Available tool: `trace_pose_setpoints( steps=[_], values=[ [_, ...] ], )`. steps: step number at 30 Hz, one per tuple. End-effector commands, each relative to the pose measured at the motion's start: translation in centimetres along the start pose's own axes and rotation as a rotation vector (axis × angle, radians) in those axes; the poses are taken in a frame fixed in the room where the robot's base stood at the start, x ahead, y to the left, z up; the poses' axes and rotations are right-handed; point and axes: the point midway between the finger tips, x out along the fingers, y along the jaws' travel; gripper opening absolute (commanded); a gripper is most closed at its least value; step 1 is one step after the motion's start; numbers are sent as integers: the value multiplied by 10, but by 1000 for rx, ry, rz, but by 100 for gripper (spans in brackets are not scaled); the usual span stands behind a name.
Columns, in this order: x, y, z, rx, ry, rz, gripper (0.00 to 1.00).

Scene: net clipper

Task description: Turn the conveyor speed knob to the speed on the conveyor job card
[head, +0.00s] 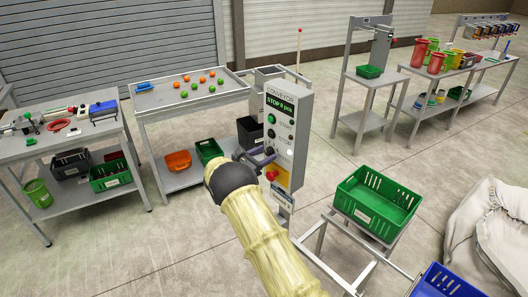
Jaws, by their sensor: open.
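The grey conveyor control box (299,128) stands upright in the middle of the head view. Its display (280,106) reads "STOP 0 pcs". Below are the start and stop buttons, then a dark speed knob (269,151), partly hidden by my gripper. The knob's pointer and scale are too small to read. A white job card (282,195) at the bottom of the box shows the word "Speed"; its number is not clearly legible. My gripper (258,161) is open at the box's front face, close to the knob. I cannot tell whether it touches it.
A red emergency button (271,175) on a yellow plate sits just below my gripper. The sorting table (190,104) with orange and green balls stands behind left. A green crate (378,204) is on a frame at the right. Concrete floor is clear at the lower left.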

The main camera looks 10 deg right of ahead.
Motion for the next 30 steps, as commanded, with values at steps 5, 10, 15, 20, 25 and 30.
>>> trace_pose_setpoints(
  steps=[5,10,15,20,25,30],
  values=[
    [5,-1,0,0,0,-1,51],
    [5,-1,0,0,0,-1,45],
    [4,0,0,0,0,-1,12],
    [2,0,0,1,0,1,6],
    [2,1,-1,18,0,2,6],
    [2,1,-4,65,-1,2,6]
  ],
)
